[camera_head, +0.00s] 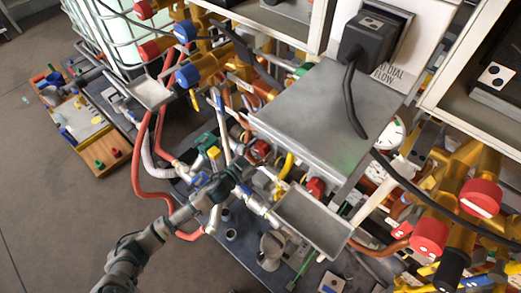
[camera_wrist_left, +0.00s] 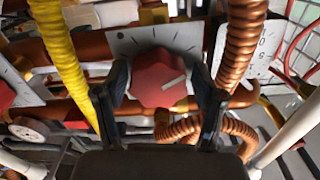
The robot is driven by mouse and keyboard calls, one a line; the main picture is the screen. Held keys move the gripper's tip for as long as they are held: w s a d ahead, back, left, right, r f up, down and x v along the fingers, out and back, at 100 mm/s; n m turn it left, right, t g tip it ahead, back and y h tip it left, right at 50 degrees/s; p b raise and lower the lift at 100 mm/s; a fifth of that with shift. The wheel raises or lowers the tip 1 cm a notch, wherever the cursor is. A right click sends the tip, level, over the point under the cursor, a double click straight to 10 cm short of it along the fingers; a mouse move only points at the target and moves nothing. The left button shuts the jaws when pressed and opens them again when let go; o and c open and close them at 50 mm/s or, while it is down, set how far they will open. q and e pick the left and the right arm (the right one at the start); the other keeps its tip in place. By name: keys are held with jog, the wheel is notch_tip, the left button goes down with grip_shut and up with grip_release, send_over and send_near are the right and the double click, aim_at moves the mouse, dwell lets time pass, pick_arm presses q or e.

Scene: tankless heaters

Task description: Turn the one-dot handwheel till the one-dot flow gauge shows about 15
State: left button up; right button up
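In the left wrist view a red lobed handwheel (camera_wrist_left: 158,78) with a white line on its face sits before a grey plate with tick marks (camera_wrist_left: 128,42). In the head view my left gripper (camera_head: 238,172) reaches in among pipes and valves, close to a red knob (camera_head: 258,150). A round white gauge (camera_head: 390,133) is partly hidden behind the grey metal box; its reading is too small to tell. My right gripper is out of view.
A grey metal box (camera_head: 310,115) and a small tray (camera_head: 312,220) stand right of my gripper. A black cable (camera_head: 352,100) hangs over the box. Yellow (camera_wrist_left: 62,60) and copper hoses (camera_wrist_left: 240,40) flank my fingers. Open floor (camera_head: 50,215) lies at left.

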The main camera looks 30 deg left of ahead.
pick_arm(q)
jog(key=shift+s, duration=0.1)
jog(key=shift+s, duration=0.25)
jog(key=s+a, duration=0.1)
jog(key=s, duration=1)
jog(key=shift+a, duration=0.35)
jog(key=shift+s+f, duration=0.1)
